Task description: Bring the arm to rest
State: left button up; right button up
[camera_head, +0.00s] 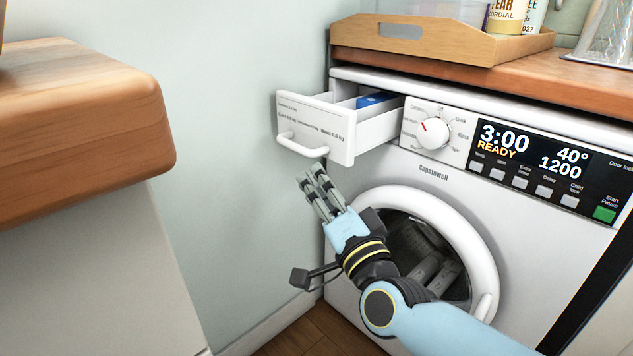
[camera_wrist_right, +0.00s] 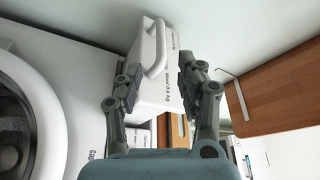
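My right arm reaches in from the lower right in the head view. My right gripper (camera_head: 318,178) is just below the pulled-out detergent drawer (camera_head: 345,140) of the washing machine, in front of the machine's face. In the right wrist view its two fingers (camera_wrist_right: 160,66) stand apart with nothing held between them. The white drawer handle (camera_wrist_right: 156,48) and drawer front show beyond and between the fingers there. Any contact between the fingertips and the drawer cannot be made out. My left gripper is not in view.
The washing machine (camera_head: 440,178) has a round door (camera_head: 455,225) behind my right forearm. A blue item (camera_head: 373,99) lies in the drawer. A wooden counter (camera_head: 80,125) juts in at left. A wooden tray (camera_head: 430,38) stands on the worktop. Bare wall lies left of the drawer.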

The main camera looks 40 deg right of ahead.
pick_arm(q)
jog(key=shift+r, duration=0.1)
pick_arm(e)
jog(key=shift+r, duration=0.1)
